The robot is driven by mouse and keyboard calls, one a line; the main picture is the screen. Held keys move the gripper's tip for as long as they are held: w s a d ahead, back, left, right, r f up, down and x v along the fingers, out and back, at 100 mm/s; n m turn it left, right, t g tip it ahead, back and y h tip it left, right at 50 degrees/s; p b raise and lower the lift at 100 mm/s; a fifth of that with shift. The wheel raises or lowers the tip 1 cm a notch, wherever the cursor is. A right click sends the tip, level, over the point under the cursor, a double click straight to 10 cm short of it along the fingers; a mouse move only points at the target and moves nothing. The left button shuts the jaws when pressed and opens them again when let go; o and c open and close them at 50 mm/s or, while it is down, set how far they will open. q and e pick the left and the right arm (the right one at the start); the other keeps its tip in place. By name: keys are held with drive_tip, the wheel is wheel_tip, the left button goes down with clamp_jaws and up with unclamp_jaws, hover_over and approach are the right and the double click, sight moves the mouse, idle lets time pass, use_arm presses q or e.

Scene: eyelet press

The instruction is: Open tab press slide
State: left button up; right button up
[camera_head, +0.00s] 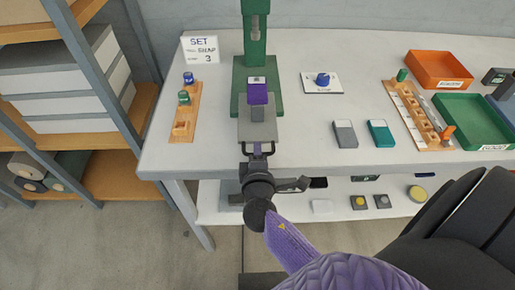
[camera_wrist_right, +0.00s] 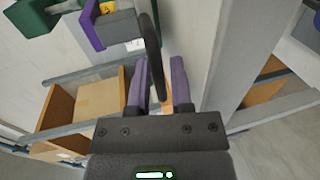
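The green press (camera_head: 256,35) stands on the white table. Its grey slide (camera_head: 258,132) juts toward the front edge, with a purple block (camera_head: 258,95) at its inner end. A dark handle bar (camera_wrist_right: 152,45) extends from the slide's front. My right gripper (camera_head: 258,152) is at the front of the slide. In the right wrist view its two purple fingers (camera_wrist_right: 160,85) are apart, with the bar between them and a gap beside it. Contact with the bar cannot be told. The purple and grey press parts also show in the wrist view (camera_wrist_right: 118,28). My left gripper is not in view.
A wooden rack (camera_head: 185,112) and the SET sign (camera_head: 200,48) stand left of the press. To the right are a blue-knobbed piece (camera_head: 323,80), grey (camera_head: 345,134) and teal (camera_head: 381,133) blocks, and orange (camera_head: 440,69) and green (camera_head: 474,120) trays. Shelving (camera_head: 95,120) stands at the left.

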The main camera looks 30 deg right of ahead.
drive_tip(key=v, duration=1)
